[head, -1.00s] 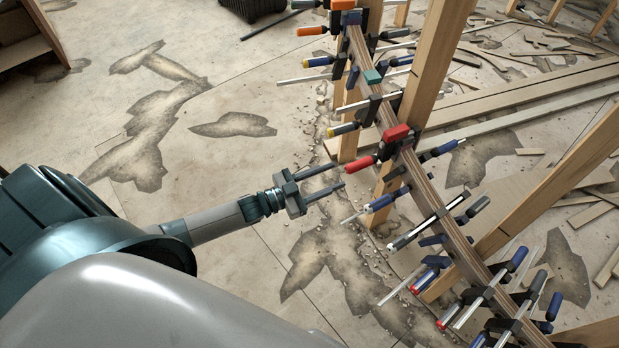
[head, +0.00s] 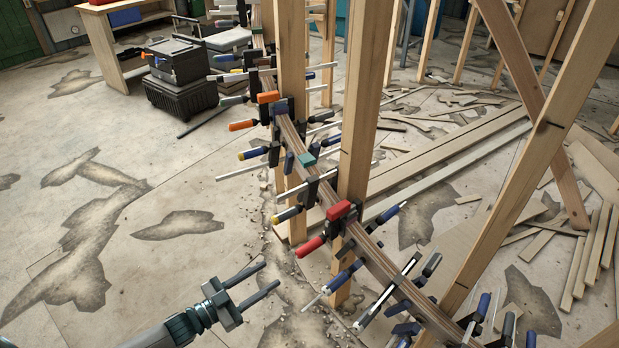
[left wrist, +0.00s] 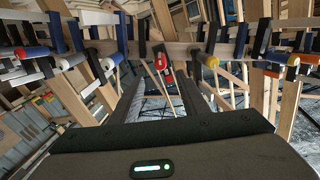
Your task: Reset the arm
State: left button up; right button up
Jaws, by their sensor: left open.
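My left gripper (head: 258,284) comes in from the lower left in the head view. Its two fingers are apart with nothing between them. It is to the left of the curved wooden stringer (head: 376,258) and clear of its clamps. A red-handled clamp (head: 325,228) is the nearest brightly coloured one, above and right of the fingertips. In the left wrist view, clamps and a wooden strip (left wrist: 180,47) cross beyond the gripper, with a red clamp (left wrist: 160,60) near the middle. My right gripper is not in view.
Upright wooden posts (head: 360,110) stand along the stringer. Black toolboxes (head: 180,75) stand on the floor at the upper left, near a wooden workbench (head: 105,40). Loose boards (head: 590,250) lie at the right. The cracked concrete floor (head: 190,180) left of the stringer is mostly free.

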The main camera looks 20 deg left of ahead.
pick_arm(q)
jog(key=s+d+f+n+g+y+p, duration=0.1)
jog(key=s+f+n+g+y, duration=0.2)
jog(key=f, duration=0.7)
jog(key=s+d+f+n+y, duration=0.15)
jog(key=s+f+y, duration=0.25)
jog(key=f, duration=0.6)
jog(key=s+d+f+n+g, duration=0.1)
jog(key=s+d+f+g, duration=0.2)
jog(key=s+f, duration=0.3)
jog(key=s+d+f+n+g+y, duration=0.1)
jog(key=s+d+f+g, duration=0.2)
jog(key=s+f, duration=0.4)
jog(key=s+d, duration=0.1)
jog(key=s, duration=0.3)
jog(key=shift+g+y, duration=0.3)
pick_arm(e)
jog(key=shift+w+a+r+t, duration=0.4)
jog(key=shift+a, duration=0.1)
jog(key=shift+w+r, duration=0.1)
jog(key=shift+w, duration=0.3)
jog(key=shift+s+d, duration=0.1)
